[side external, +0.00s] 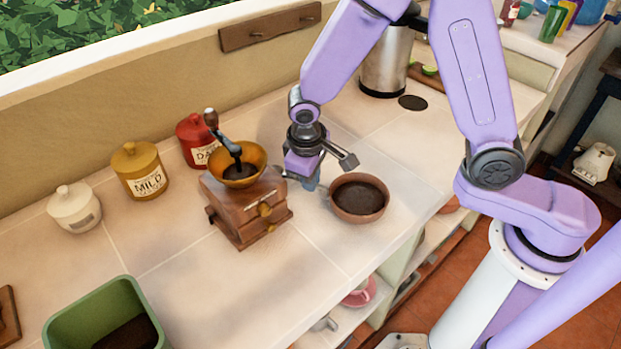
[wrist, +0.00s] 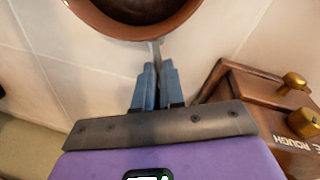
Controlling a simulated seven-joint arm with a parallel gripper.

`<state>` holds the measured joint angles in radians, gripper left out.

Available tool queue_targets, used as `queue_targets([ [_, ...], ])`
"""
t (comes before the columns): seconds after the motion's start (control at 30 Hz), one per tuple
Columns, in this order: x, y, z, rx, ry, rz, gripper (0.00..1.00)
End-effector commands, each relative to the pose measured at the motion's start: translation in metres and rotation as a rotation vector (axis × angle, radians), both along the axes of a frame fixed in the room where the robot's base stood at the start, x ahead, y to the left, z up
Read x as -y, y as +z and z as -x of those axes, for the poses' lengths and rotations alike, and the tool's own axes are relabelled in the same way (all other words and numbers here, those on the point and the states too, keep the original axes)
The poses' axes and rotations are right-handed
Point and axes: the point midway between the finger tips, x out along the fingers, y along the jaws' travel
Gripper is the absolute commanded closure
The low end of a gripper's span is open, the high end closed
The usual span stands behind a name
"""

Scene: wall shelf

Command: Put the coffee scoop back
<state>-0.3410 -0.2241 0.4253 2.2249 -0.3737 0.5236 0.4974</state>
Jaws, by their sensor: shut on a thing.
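My gripper (side external: 311,184) is low over the counter, between the wooden coffee grinder and a terracotta bowl. Its blue fingers (wrist: 157,72) are shut on a thin silvery handle, which I take as the coffee scoop (wrist: 155,48). The handle runs from the fingertips to the rim of the bowl (wrist: 178,22). The scoop's head is not visible, so I cannot tell whether it is inside the bowl or under its edge. In the side view the bowl (side external: 337,208) stands upright and holds dark coffee.
The wooden grinder (side external: 247,218) with brass funnel and crank stands close left of my gripper. White (side external: 74,210), yellow (side external: 140,174) and red (side external: 196,141) jars line the wall. A green bin (side external: 62,318) is front left. A metal canister (side external: 386,66) stands behind.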

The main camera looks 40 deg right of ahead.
Motion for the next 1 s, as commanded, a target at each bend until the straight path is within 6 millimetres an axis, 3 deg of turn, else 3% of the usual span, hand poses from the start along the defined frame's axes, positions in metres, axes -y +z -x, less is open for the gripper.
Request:
queue_targets([
  [0.47,-0.0001,-0.0087,0.0001,0.0,0.0,-0.001,1.0],
  [0.5,-0.0002,-0.0089,0.0001,0.0,0.0,0.0,0.85],
  [0.57,-0.0001,-0.0087,0.0,0.0,0.0,-0.001,0.66],
  [1.0,-0.001,-0.0009,-0.0001,0.002,-0.001,-0.001,0.66],
])
